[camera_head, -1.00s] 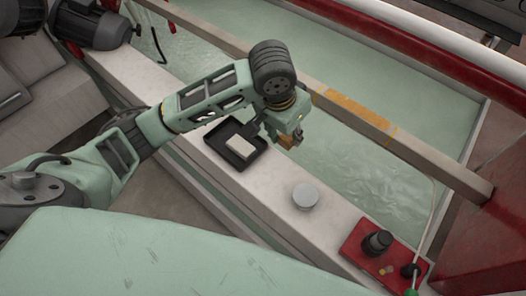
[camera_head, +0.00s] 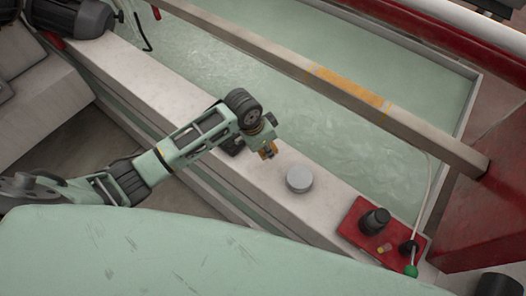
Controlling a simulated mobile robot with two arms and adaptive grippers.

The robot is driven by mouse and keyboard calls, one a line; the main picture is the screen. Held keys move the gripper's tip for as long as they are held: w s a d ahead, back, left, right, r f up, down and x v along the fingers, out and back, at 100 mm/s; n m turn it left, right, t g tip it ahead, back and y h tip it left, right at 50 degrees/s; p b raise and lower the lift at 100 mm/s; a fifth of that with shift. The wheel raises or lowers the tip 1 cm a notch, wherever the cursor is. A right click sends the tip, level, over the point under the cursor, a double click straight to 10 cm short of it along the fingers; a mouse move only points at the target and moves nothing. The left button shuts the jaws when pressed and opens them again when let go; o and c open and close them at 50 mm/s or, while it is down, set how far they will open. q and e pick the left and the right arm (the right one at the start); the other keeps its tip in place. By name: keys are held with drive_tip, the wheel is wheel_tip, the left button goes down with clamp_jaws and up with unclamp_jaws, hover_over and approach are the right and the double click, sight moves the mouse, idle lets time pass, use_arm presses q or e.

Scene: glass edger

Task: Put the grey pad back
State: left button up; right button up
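A round, light grey disc (camera_head: 299,179) lies flat on the pale ledge; it is the only clearly visible thing that could be the grey pad. My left gripper (camera_head: 268,154) points down over the ledge, up and left of the disc in the picture and apart from it. Its fingers are small and dark, and I cannot tell whether they are open or hold anything. A dark tray (camera_head: 233,147) shows only as a small edge behind my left wrist; its inside is hidden. My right gripper is out of view.
The pale ledge (camera_head: 125,72) runs beside a water-filled basin (camera_head: 240,75). A beam with a yellow patch (camera_head: 348,88) crosses the basin. A red control plate (camera_head: 352,233) with a black knob (camera_head: 375,221) sits right of the disc. A dark motor (camera_head: 70,17) stands upper left.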

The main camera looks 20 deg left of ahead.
sight(263, 153)
use_arm(q)
drive_tip(key=shift+w+a+f, duration=0.2)
drive_tip(key=shift+a+f, duration=0.3)
drive_tip(key=shift+f, duration=1.85)
drive_tip(key=shift+f, duration=0.15)
drive_tip(key=o, duration=0.9)
drive_tip(key=v, duration=1.2)
drive_tip(key=shift+p, duration=0.35)
